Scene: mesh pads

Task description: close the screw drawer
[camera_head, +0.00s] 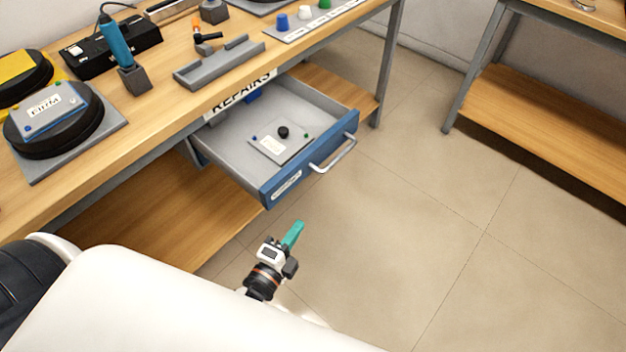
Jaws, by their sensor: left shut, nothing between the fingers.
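The screw drawer (314,159) has a blue front and grey inside, and it stands pulled out from under the workbench. Its silver handle (334,154) is on the front face, beside a white label (287,188). A grey plate (282,141) with a black knob and a small label lies inside. My left gripper (293,234), with teal fingers, is shut and empty. In the picture it is below the drawer front, apart from it and over the floor. My right gripper is not in view.
The workbench top (165,110) holds a grey tray (219,62), a blue-handled tool (116,42) in a stand and a labelled box (48,110) on a round black turntable. A lower shelf (150,215) runs beneath. A second table (545,120) stands right. The floor between is clear.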

